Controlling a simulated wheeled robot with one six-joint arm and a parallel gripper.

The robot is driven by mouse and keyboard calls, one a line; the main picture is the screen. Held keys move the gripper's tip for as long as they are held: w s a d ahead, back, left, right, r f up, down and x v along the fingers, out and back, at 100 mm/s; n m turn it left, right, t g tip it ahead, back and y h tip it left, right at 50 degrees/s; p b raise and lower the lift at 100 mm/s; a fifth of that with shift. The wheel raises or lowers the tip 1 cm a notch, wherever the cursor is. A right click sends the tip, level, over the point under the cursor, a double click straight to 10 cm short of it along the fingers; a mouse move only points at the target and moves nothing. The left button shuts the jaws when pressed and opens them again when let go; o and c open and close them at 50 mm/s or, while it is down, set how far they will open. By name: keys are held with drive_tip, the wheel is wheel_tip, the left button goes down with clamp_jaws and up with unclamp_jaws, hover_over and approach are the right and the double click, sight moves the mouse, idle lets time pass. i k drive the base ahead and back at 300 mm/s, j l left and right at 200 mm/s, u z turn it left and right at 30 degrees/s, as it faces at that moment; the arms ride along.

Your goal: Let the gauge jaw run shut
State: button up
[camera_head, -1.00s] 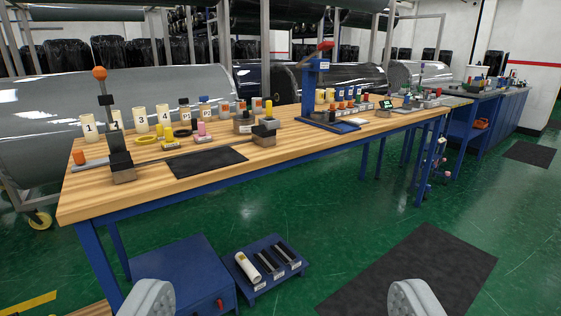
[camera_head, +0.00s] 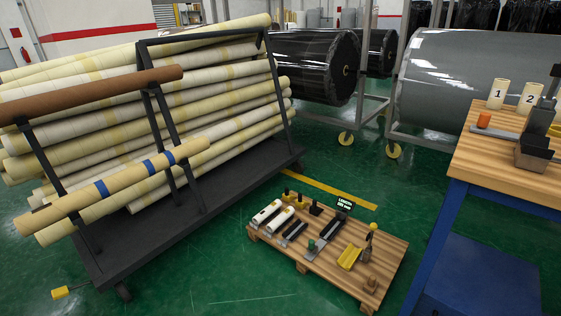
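A gauge with a small dark display reading LENGTH (camera_head: 345,204) stands on a low wooden pallet (camera_head: 386,268). A grey rail (camera_head: 322,244) with a green knob (camera_head: 311,245) runs from near the display toward the front. I cannot tell which part is the jaw or how wide it stands. My gripper is not in view now.
White rolls (camera_head: 266,213) and a yellow cradle (camera_head: 349,257) share the pallet. A dark cart (camera_head: 170,245) stacked with long wrapped rolls fills the left. The wooden bench (camera_head: 480,165) stands right. Green floor is clear in front of the pallet.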

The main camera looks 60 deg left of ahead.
sight(312, 247)
drive_tip(key=u, duration=1.5)
